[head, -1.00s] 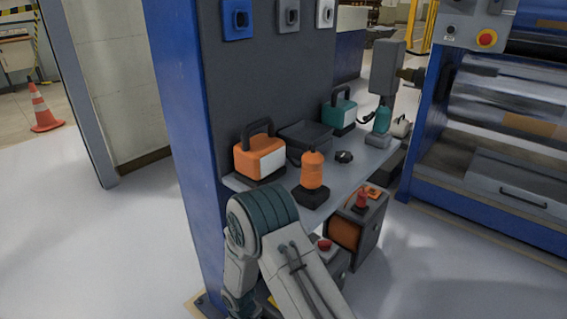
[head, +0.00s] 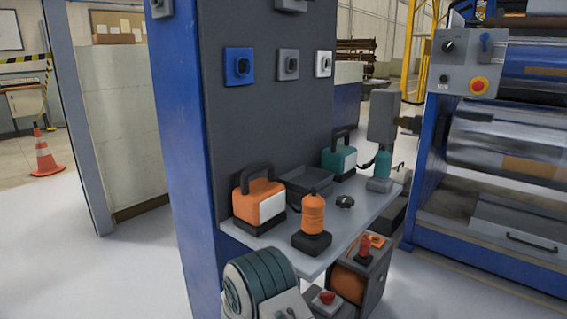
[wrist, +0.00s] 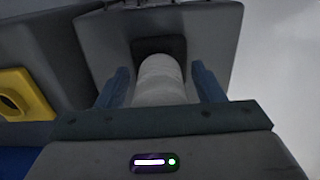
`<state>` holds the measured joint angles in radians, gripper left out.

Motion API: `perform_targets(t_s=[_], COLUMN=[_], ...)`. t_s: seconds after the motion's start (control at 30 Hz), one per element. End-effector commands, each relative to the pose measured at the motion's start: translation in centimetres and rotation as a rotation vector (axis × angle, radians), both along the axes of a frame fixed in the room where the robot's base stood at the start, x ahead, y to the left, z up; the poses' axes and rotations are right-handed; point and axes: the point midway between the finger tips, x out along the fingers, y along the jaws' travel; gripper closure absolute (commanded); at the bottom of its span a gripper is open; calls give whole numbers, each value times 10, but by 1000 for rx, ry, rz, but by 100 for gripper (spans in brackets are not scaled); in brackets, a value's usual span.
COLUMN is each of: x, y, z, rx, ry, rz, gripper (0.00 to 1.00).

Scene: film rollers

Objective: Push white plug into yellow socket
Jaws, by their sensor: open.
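In the wrist view, a white ribbed cylinder (wrist: 160,82), which looks like the white plug, stands in front of a dark opening in a grey housing. My gripper (wrist: 160,73) is open, with one blue finger on each side of the cylinder. I cannot tell whether the fingers touch it. The yellow socket (wrist: 14,100), a yellow square with a dark round hole, shows at the left edge of the wrist view. In the head view my gripper, the white plug and the yellow socket are out of sight.
In the head view, blue (head: 239,66), grey (head: 287,65) and white (head: 323,63) sockets sit on the dark panel. A shelf (head: 350,222) below holds an orange battery-like box (head: 259,203), an orange bottle (head: 313,214) and teal items. An orange reel box (head: 357,277) stands beneath.

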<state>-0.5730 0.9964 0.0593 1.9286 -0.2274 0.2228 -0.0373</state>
Motion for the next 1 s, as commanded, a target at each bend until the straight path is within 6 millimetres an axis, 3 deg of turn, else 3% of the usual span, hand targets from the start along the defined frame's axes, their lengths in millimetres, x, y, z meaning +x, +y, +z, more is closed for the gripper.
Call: perform_targets(t_s=[0.7,0.77,0.9,0.93,1.0], x=[0,0,0,0,0], y=[0,0,0,0,0], z=[0,0,0,0,0], rx=[0,0,0,0,0], ry=[0,0,0,0,0], rz=[0,0,0,0,0], gripper=[38,52,91,97,97])
